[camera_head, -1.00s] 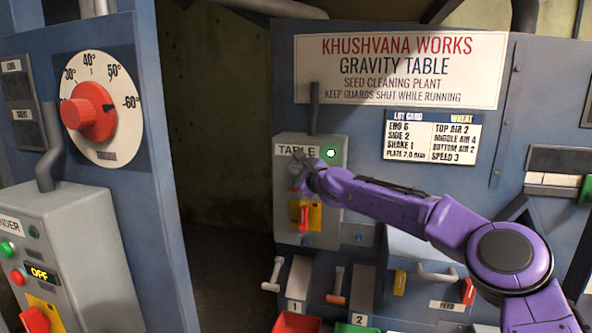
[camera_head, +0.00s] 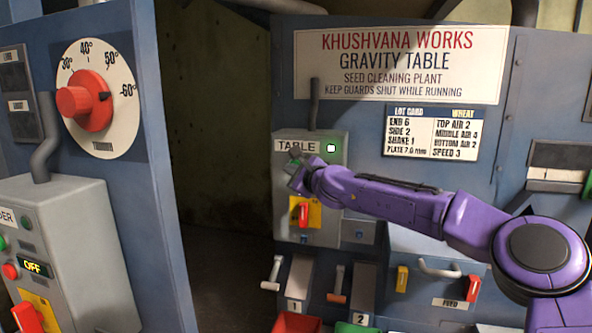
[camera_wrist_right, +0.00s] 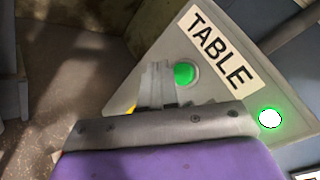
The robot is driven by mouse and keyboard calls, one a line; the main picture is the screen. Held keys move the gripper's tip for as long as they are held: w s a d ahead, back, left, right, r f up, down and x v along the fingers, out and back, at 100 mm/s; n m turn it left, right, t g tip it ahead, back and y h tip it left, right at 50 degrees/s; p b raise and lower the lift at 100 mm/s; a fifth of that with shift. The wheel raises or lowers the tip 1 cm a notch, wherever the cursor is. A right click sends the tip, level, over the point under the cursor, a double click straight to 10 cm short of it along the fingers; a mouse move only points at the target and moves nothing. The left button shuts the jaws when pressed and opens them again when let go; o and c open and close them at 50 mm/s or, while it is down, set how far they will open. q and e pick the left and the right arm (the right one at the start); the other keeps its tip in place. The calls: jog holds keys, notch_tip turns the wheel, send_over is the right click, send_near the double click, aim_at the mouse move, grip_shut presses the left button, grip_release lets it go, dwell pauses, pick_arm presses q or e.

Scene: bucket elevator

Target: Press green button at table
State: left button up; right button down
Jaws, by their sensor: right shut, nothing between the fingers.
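The grey TABLE control box (camera_head: 335,215) is on the blue machine front, with a white TABLE label and a lit green-rimmed lamp (camera_head: 331,147) at its upper right. The lamp also glows white in the right wrist view (camera_wrist_right: 269,118). The round green button (camera_wrist_right: 184,73) sits under the label in the right wrist view; in the head view my gripper mostly covers it. My right gripper (camera_head: 294,170) is shut and empty in front of the box. In the right wrist view its fingertips (camera_wrist_right: 158,72) are beside the button; contact cannot be told. My left gripper is not in view.
A red switch on a yellow plate (camera_head: 304,213) is just below my right gripper. Levers and a drawer with a grey handle (camera_head: 438,270) stick out below. A second control box (camera_head: 80,230) with red and green buttons stands at left. A dark gap lies between the machines.

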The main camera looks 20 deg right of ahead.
jog(key=shift+s+a+b, duration=0.3)
jog(key=shift+s+a, duration=0.15)
jog(key=shift+s, duration=0.25)
jog(key=shift+s+a+b, duration=0.3)
jog(key=shift+s+a, duration=0.15)
jog(key=shift+s, duration=0.2)
